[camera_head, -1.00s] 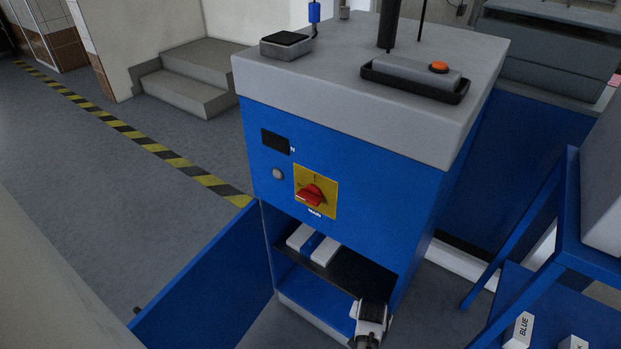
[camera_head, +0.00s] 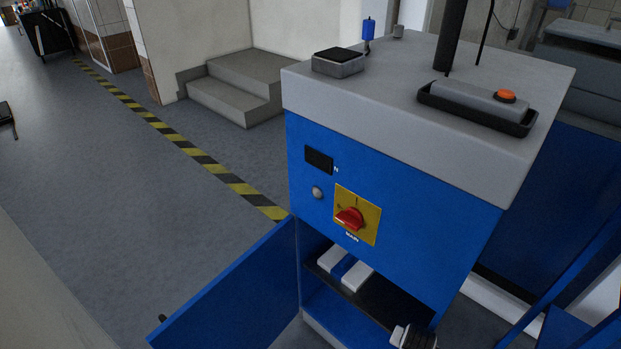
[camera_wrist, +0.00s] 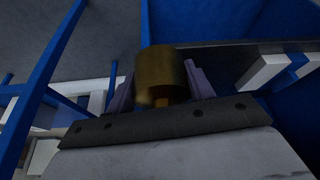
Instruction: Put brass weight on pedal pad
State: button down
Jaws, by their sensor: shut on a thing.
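The brass weight (camera_wrist: 162,70) is a dull gold cylinder in the wrist view. My gripper (camera_wrist: 160,88) is shut on it, with a dark finger on each side. In the head view only part of my gripper (camera_head: 415,337) shows at the bottom edge, by the right end of the cabinet's open shelf. The weight cannot be made out there.
The blue cabinet (camera_head: 420,215) has a grey top, a red switch (camera_head: 349,219) and an open door (camera_head: 235,295) at lower left. White and blue blocks (camera_head: 344,268) lie on its shelf. A black tray (camera_head: 470,118) holds a grey unit with an orange button.

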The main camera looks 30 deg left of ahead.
aim_at(339, 53)
jog(key=i+l+u, duration=0.15)
jog(key=u, duration=0.3)
jog(key=i+l+u, duration=0.25)
jog(key=u, duration=0.2)
jog(key=i+l+u, duration=0.2)
jog(key=u, duration=0.25)
jog(key=l, duration=0.1)
